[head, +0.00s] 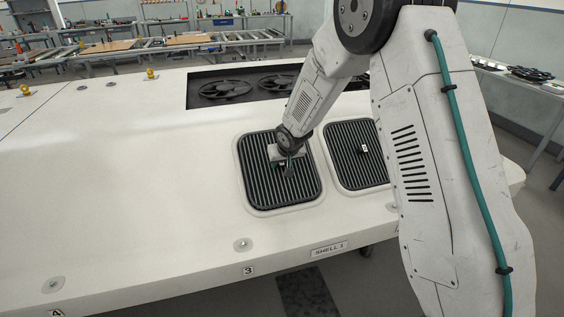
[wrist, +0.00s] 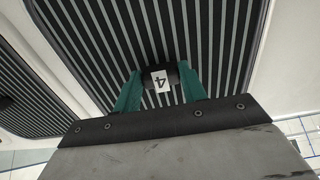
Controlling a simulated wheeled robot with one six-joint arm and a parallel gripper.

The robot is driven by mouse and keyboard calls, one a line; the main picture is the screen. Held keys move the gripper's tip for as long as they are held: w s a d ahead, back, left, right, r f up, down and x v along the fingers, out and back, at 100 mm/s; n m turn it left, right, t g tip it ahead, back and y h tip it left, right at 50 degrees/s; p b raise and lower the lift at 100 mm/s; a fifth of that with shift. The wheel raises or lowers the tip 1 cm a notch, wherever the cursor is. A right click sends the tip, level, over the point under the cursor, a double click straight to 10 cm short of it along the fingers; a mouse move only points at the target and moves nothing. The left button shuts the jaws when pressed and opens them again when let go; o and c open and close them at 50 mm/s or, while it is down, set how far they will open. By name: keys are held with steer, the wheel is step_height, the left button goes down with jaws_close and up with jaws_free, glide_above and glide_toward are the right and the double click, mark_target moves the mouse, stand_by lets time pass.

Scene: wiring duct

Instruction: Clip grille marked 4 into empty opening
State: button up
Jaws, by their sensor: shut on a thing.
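The grille marked 4 (head: 257,186) is a black slatted panel with rounded corners, in the middle of the head view. It lies within a pale rounded frame on the white shell; whether it is fully seated I cannot tell. In the wrist view its slats (wrist: 110,35) fill most of the picture. Its small black knob bears a white tag marked 4 (wrist: 161,81). My gripper (wrist: 160,88) is shut on this knob, with a green finger on each side. In the head view my gripper (head: 288,163) is over the grille's middle and partly hides it.
A second slatted grille (head: 346,165) with its own tagged knob lies to the right, partly behind my arm. Behind both is a dark recess with fans (head: 225,89). The white shell top (head: 130,170) is clear at the left, apart from yellow knobs (head: 26,90) and small round fittings.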

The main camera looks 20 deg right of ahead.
steer(key=shift+w+f, duration=0.4)
steer(key=shift+f, duration=0.2)
steer(key=o, duration=1.4)
steer(key=v, duration=0.7)
steer(key=shift+s+r, duration=0.25)
steer(key=shift+r, duration=0.05)
steer(key=shift+s, duration=0.1)
